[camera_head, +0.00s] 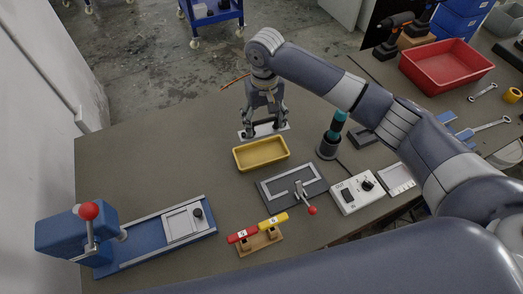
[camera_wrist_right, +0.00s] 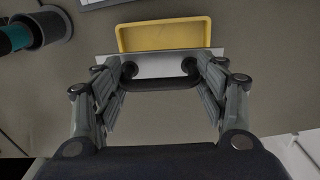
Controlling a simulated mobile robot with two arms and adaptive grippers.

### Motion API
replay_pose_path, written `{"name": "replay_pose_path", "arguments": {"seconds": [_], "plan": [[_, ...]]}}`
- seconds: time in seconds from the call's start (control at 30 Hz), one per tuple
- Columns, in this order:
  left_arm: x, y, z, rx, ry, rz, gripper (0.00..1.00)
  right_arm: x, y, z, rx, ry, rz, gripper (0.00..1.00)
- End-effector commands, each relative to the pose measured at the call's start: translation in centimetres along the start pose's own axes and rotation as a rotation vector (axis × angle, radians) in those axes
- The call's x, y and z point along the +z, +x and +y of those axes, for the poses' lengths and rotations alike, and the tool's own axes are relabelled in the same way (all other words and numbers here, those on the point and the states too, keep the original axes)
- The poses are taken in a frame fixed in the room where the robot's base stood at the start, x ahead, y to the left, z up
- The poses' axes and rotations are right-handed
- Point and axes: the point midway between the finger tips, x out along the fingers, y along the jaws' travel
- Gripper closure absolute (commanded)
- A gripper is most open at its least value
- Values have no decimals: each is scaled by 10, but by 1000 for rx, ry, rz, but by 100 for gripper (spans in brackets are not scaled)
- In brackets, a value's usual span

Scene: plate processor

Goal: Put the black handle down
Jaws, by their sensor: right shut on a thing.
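The black handle (camera_wrist_right: 160,82) is a dark bar joined at its ends to a flat silver plate (camera_wrist_right: 158,63). My right gripper (camera_wrist_right: 160,76) is shut on the handle, with one finger at each end of it. In the head view the right gripper (camera_head: 265,120) points down at the far side of the table, and the plate (camera_head: 280,127) shows beneath it. The plate is just behind the yellow tray (camera_head: 261,153). I cannot tell whether the plate touches the table. My left gripper is not in view.
A teal-topped cylinder (camera_head: 336,130) stands right of the yellow tray. A grey fixture with a red-knobbed lever (camera_head: 311,210), a white control box (camera_head: 356,193) and a blue press (camera_head: 80,232) stand nearer. A red bin (camera_head: 447,66) is far right. The table's left-back area is clear.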

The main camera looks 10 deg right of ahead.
Motion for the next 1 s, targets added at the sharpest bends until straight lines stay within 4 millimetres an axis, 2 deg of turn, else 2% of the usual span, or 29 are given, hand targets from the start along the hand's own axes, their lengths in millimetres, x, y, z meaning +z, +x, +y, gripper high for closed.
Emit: {"name": "replay_pose_path", "arguments": {"seconds": [0.07, 0.27, 0.5, 0.9, 1.0], "plan": [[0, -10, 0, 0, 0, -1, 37, -3, 14, -6, -5, -7, -6, 65], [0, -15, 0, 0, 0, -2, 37, -5, 41, -8, 1, -21, 0, 65], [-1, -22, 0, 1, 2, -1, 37, -5, 84, -8, 2, -22, 3, 65], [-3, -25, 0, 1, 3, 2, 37, -5, 130, -9, 0, -21, 3, 65], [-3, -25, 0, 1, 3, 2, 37, -5, 136, -9, 1, -22, 5, 65]]}}
